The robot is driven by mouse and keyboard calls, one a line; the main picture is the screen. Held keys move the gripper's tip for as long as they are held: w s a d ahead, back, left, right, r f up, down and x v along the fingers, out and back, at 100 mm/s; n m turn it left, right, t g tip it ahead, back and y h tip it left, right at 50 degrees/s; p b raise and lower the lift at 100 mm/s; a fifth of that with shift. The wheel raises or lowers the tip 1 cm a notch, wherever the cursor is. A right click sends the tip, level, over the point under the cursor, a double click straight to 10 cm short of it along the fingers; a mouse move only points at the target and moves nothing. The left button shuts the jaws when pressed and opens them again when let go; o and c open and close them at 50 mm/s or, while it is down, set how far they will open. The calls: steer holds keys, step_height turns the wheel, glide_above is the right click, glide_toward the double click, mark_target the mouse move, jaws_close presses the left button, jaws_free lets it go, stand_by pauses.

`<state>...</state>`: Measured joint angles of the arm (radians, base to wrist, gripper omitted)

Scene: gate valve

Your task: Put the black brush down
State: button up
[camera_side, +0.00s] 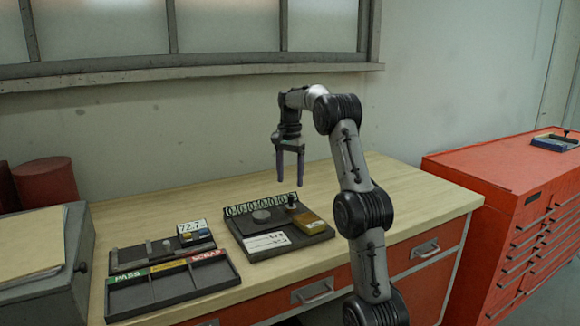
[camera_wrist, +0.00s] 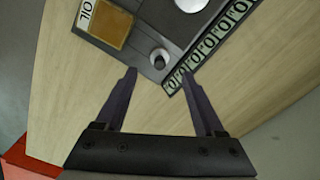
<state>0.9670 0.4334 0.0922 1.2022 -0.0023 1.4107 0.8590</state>
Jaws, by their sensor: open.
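My gripper (camera_side: 288,182) is open and empty, pointing down above the right back part of the dark tray (camera_side: 243,226). In the wrist view its two fingers (camera_wrist: 159,75) are spread apart with nothing between them. A small black upright piece (camera_side: 292,201), which may be the black brush, stands on the tray below the gripper. In the wrist view it shows as a dark round piece with a pale top (camera_wrist: 160,57), just beyond the fingertips. I cannot tell its bristles.
The tray also holds a grey disc (camera_side: 262,216), a brown OIL pad (camera_side: 311,223), a white card (camera_side: 265,243) and a row of number tiles (camera_side: 262,205). A PASS/SCRAP tray (camera_side: 170,290) lies left. The wooden bench (camera_side: 388,195) is clear at right.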

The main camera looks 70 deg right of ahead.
mark_target(290, 197)
steer(key=w+a+r+n, duration=0.35)
steer(key=a+r, duration=0.35)
steer(key=a, duration=0.4)
steer(key=s+a+r+n+t+h, duration=0.15)
steer(key=a+n, duration=0.55)
steer(key=a, duration=0.7)
steer(key=s+a+f+n+t, duration=0.2)
steer(key=s+a+f+n, duration=0.2)
steer(key=s+a+n, duration=0.1)
steer(key=s+a+f+n+t+y, duration=0.1)
steer(key=s+a+f+n+t, duration=0.1)
steer(key=s+a+f+n, duration=0.3)
steer(key=s+a, duration=0.3)
steer(key=a, duration=0.2)
steer(key=shift+s+r+n+y, duration=0.1)
steer(key=shift+n+y, duration=0.15)
steer(key=shift+o, duration=0.5)
